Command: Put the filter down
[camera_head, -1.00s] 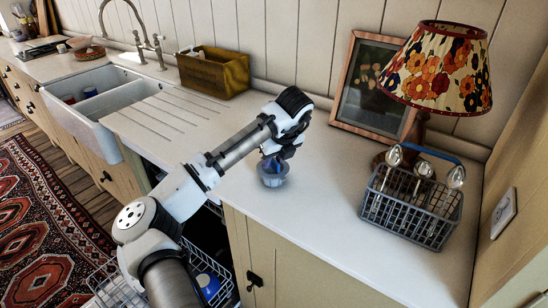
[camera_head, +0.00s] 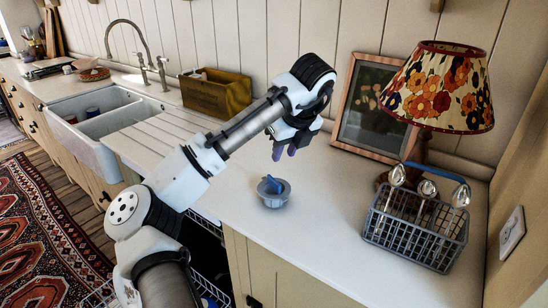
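The filter (camera_head: 272,198), a small grey round cup with a blue handle part on top, stands upright on the white countertop (camera_head: 325,225). My gripper (camera_head: 285,153) is above the filter and slightly to its right, clear of it. Its purple-tinted fingertips point down and nothing shows between them. The two fingertips look a little apart.
A wire cutlery basket (camera_head: 415,228) with a blue handle and several spoons stands at the right. Behind are a floral lamp (camera_head: 440,88), a leaning picture frame (camera_head: 365,110) and a wooden box (camera_head: 215,92). The sink (camera_head: 95,130) is at left. The counter's front middle is clear.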

